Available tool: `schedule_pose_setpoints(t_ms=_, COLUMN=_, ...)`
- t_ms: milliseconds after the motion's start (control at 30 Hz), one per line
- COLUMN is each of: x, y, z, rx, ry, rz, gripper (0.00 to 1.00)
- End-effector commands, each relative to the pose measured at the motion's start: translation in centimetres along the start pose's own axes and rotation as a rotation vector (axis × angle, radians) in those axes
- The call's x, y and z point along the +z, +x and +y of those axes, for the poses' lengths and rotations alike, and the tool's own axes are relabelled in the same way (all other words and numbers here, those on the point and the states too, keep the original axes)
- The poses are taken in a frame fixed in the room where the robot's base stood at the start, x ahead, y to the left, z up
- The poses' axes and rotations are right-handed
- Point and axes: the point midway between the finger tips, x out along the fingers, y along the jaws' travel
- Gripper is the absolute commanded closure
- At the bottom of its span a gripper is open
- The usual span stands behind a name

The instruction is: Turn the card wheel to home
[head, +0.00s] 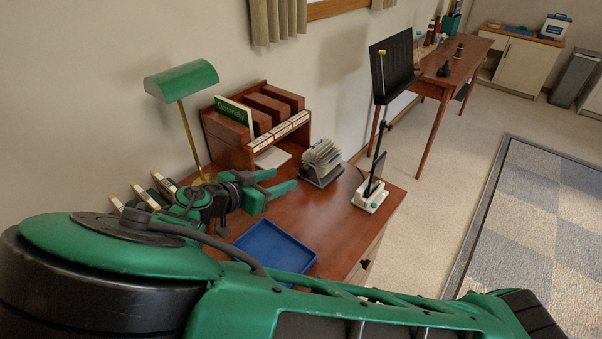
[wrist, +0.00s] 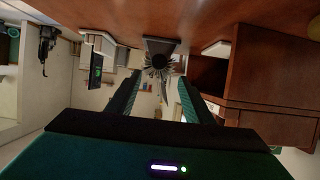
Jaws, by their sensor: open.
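The card wheel (head: 321,162) stands on the wooden desk (head: 325,245), a fan of pale cards on a dark grey base. In the upside-down wrist view the card wheel (wrist: 160,64) appears as a dark hub with cards spread around it, ahead of my fingers. My gripper (head: 284,181) is left of the card wheel in the head view, above the desk, with a gap between them. Its two green fingers are apart with nothing between them; they also show in the wrist view (wrist: 160,88). Which card marks home is too small to read.
A wooden rack (head: 280,110) with books stands behind, near a green lamp (head: 181,80). A blue tray (head: 262,250) lies below my gripper in the head view. A black-panelled stand on a white base (head: 371,197) is right of the card wheel.

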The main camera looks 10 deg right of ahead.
Motion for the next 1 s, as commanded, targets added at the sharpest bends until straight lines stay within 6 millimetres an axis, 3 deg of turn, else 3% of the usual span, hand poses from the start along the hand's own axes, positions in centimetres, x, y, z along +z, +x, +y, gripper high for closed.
schedule_pose_setpoints(t_ms=400, x=-0.1, y=6.8, z=0.2, rx=0.006, ry=-0.002, rz=0.001, gripper=0.53)
schedule_pose_setpoints(t_ms=600, x=0.0, y=9.3, z=0.2, rx=0.005, ry=-0.002, rz=-0.001, gripper=0.53)
schedule_pose_setpoints(t_ms=1000, x=0.0, y=10.4, z=0.1, rx=0.003, ry=-0.002, rz=-0.002, gripper=0.53)
